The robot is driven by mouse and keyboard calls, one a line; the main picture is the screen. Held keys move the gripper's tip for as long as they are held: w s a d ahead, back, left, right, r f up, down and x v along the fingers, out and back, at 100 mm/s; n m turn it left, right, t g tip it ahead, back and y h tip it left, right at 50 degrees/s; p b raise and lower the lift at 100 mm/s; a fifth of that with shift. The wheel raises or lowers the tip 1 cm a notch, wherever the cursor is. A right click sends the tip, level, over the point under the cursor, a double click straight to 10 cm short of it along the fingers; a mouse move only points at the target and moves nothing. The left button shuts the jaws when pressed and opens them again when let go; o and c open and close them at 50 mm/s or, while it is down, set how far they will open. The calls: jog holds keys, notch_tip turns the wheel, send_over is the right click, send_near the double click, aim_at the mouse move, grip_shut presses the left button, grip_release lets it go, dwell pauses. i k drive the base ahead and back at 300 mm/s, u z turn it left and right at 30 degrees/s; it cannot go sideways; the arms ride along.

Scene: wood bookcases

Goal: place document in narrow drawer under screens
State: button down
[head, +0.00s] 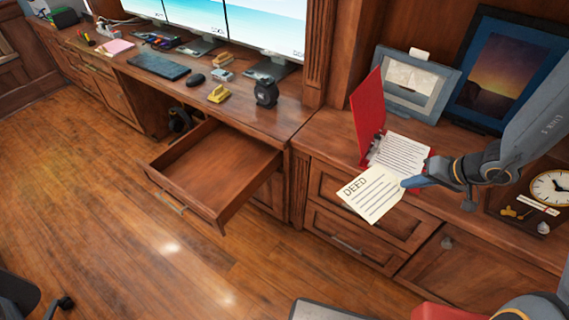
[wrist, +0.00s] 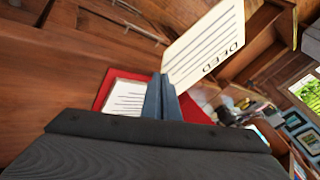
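The document (head: 372,195), a cream sheet headed DEED, is held by its edge in my gripper (head: 408,184), above the right-hand cabinet's front edge. In the wrist view the document (wrist: 208,45) extends from the closed fingertips (wrist: 162,80). The narrow drawer (head: 213,170) under the desk with the screens (head: 265,25) is pulled open, and its visible inside is empty. The drawer lies to the left of the document, apart from it. An open red binder (head: 368,105) with a printed page (head: 402,153) lies behind the document on the cabinet top.
Two framed pictures (head: 415,82) and a clock (head: 548,187) stand on the right cabinet top. The desk holds a keyboard (head: 158,66), a mouse (head: 195,80), a yellow stapler-like item (head: 218,94) and a dark holder (head: 266,93). Open floor (head: 110,220) lies in front of the drawer.

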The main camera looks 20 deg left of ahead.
aim_at(216, 171)
jog(key=u, duration=0.75)
jog(key=k, duration=1)
jog(key=u, duration=1.75)
jog(key=i, duration=1.25)
jog(key=z, duration=1)
jog(key=i, duration=0.85)
jog(key=z, duration=0.85)
